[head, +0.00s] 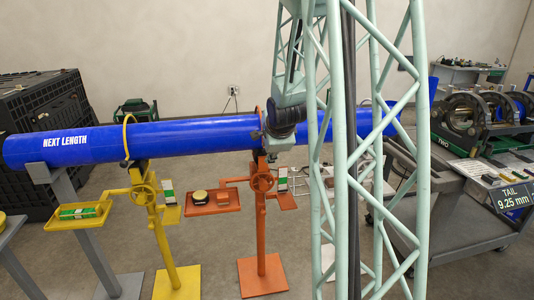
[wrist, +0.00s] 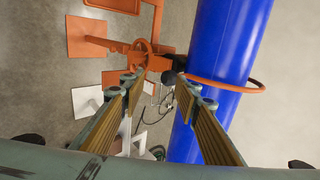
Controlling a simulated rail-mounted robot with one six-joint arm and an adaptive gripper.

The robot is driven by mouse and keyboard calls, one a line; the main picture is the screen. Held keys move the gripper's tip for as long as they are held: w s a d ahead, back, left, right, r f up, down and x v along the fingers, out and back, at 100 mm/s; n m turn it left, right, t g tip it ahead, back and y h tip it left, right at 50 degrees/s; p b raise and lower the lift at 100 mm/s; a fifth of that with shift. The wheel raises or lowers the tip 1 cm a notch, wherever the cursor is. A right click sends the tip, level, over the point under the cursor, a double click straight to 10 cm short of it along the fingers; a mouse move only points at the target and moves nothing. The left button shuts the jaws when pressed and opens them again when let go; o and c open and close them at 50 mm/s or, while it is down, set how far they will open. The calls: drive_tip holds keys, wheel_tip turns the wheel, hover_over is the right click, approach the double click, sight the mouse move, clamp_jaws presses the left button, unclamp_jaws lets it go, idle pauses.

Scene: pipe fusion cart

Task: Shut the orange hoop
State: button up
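The orange hoop (wrist: 235,87) crosses the blue pipe (wrist: 215,50) in the wrist view, and its right side stands out past the pipe. A black knob (wrist: 170,78) is beside its left end, near the orange stand (wrist: 100,43). I cannot tell whether the hoop's ends meet. My gripper (wrist: 159,82) is open, with a padded finger on each side and the knob showing between the fingertips; I see no contact. In the head view my gripper (head: 278,142) is at the pipe by the orange stand (head: 261,225) and hides most of the hoop.
A yellow stand (head: 165,225) with a yellow hoop (head: 125,138) around the pipe is at the left. Small trays (head: 215,209) jut from the stands. A grey cart (head: 450,205) with a fusion machine (head: 460,125) is at the right. Black crates (head: 45,95) stand behind.

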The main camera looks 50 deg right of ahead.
drive_tip(key=v, duration=0.6)
drive_tip(key=shift+s+r, duration=0.2)
drive_tip(key=shift+r, duration=0.25)
idle(0.7)
drive_tip(key=s+a+r+n+y+p, duration=0.15)
drive_tip(key=a+r+n, duration=0.3)
drive_tip(key=a, duration=0.65)
drive_tip(key=s+a+r+n+p, duration=0.1)
drive_tip(key=s+a+r+n, duration=0.25)
drive_tip(key=a+r, duration=0.45)
drive_tip(key=s+a+r+n+y+p, duration=0.15)
drive_tip(key=a+r+n, duration=0.25)
drive_tip(key=a, duration=0.9)
drive_tip(key=s+a+f+n+g+y+b, duration=0.1)
drive_tip(key=s+a+n, duration=0.5)
drive_tip(key=s, duration=0.6)
drive_tip(key=s+a+f+n+g+y+b, duration=0.1)
drive_tip(key=s+a+f+n+g+b, duration=0.1)
drive_tip(key=s+a+n, duration=0.5)
drive_tip(key=s+f+b, duration=0.1)
drive_tip(key=s+f, duration=0.1)
drive_tip(key=s, duration=0.4)
drive_tip(key=shift+f, duration=0.15)
